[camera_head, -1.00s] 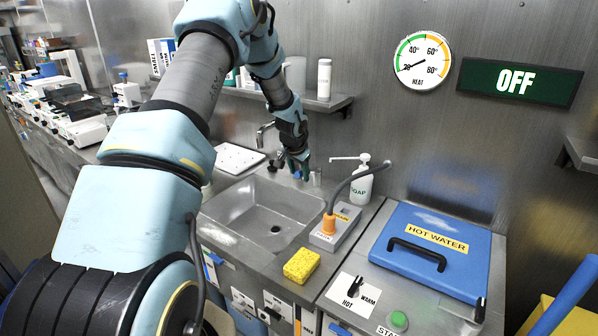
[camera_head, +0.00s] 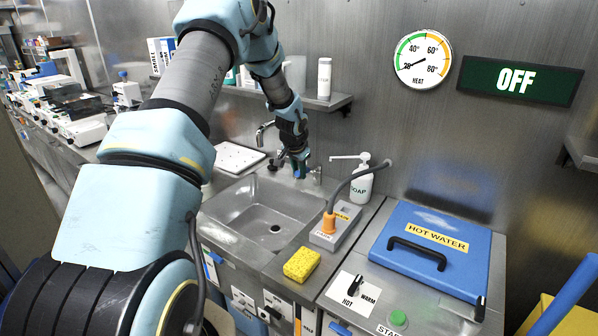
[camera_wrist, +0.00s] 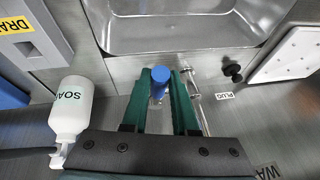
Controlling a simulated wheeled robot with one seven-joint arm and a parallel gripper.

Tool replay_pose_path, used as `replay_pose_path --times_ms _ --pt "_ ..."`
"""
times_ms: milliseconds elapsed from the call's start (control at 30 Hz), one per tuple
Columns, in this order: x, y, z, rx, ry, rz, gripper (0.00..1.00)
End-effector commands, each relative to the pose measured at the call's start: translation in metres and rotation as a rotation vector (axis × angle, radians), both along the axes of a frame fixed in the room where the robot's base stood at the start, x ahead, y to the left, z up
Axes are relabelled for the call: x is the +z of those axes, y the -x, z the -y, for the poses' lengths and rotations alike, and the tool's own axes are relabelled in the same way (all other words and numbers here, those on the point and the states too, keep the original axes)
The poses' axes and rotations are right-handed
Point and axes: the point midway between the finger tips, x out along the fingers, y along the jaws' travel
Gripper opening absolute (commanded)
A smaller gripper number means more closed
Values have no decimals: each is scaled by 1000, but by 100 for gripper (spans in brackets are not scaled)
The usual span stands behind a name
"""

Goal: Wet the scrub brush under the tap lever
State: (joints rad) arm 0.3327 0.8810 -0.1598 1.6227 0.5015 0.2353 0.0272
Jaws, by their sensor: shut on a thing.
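My gripper (camera_wrist: 160,98) is behind the sink, its green fingers pointing toward the basin. It is shut on a blue-capped tap lever (camera_wrist: 160,75), with one finger on each side of the cap. In the head view my gripper (camera_head: 299,168) is small beside the tap, and the arm partly covers this area. The curved metal tap spout (camera_head: 264,130) stands just left of it. The sink (camera_head: 225,208) looks empty, with its drain showing. I cannot make out a scrub brush in either view.
A white soap bottle (camera_head: 361,186) stands right of my gripper. A grey box (camera_head: 340,232) with an orange-ended cable and a yellow sponge (camera_head: 301,264) are at the sink's right edge. A black plug (camera_wrist: 232,72) lies beside the sink. A shelf (camera_head: 335,102) is above.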

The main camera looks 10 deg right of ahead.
Motion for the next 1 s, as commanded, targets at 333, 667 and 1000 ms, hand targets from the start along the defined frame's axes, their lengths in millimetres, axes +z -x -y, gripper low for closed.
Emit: replay_pose_path --times_ms 333,667,1000 --pt "0 0 0 0 0 0 0" --pt "0 0 0 0 0 0 0" --pt "-5 6 9 66 -1 4 0"
